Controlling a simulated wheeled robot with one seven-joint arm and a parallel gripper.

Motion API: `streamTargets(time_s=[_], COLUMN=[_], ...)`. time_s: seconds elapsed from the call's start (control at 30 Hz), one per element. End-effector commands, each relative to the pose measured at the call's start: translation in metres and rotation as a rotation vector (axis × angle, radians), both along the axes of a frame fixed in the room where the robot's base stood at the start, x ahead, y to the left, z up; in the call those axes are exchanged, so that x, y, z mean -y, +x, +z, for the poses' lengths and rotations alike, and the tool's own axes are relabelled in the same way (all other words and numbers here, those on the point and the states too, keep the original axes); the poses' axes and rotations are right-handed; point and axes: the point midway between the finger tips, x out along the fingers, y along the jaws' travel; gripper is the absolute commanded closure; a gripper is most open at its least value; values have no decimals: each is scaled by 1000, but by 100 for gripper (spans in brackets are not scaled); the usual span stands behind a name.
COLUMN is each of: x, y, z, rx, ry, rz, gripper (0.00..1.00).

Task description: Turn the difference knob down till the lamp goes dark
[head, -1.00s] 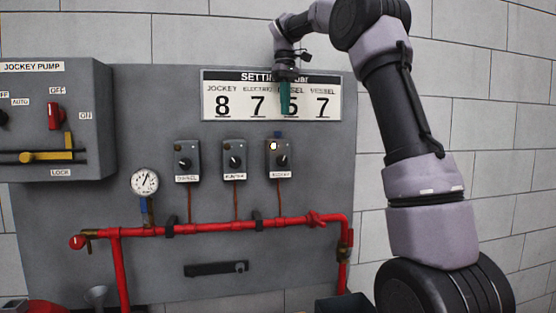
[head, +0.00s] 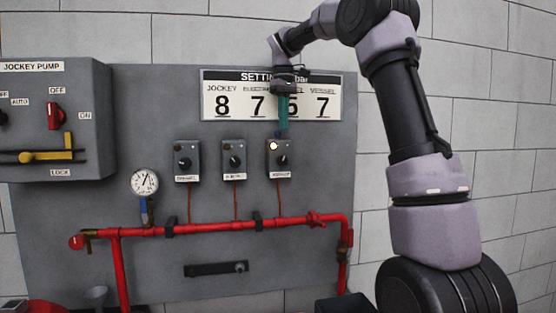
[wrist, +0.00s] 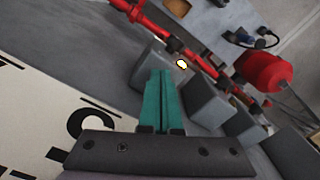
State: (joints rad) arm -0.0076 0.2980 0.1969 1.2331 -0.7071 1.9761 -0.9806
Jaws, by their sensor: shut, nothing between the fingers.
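My gripper (head: 283,132) points down with its green fingers shut and empty, in front of the setting board. Its tips are just above the rightmost grey switch box (head: 271,170); I cannot tell if they touch it. This box has a lit yellow-white lamp (head: 273,146) and a black knob with a pale mark (head: 282,160). A small blue piece on its top is mostly hidden now. Which part is the difference knob is not readable. In the wrist view, the fingers (wrist: 163,72) reach toward the nearest box, beside the lit lamp (wrist: 182,64).
Two similar boxes with dark lamps stand to the left, the middle one (head: 234,172) and the left one (head: 187,172). A red pipe (head: 200,227) and a gauge (head: 144,181) lie lower. The setting board (head: 220,104) reads 8, 7, a partly covered digit, 7.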

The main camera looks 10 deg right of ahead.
Motion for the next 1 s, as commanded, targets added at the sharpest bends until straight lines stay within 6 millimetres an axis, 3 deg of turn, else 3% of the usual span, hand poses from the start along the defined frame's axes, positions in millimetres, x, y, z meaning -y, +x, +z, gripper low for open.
streamTargets(time_s=[0.23, 1.0], x=[0, -2], y=[0, 4], z=[-14, -15], rx=[-1, 1], ry=[1, 1], rz=[-1, -1], gripper=[100, 100])
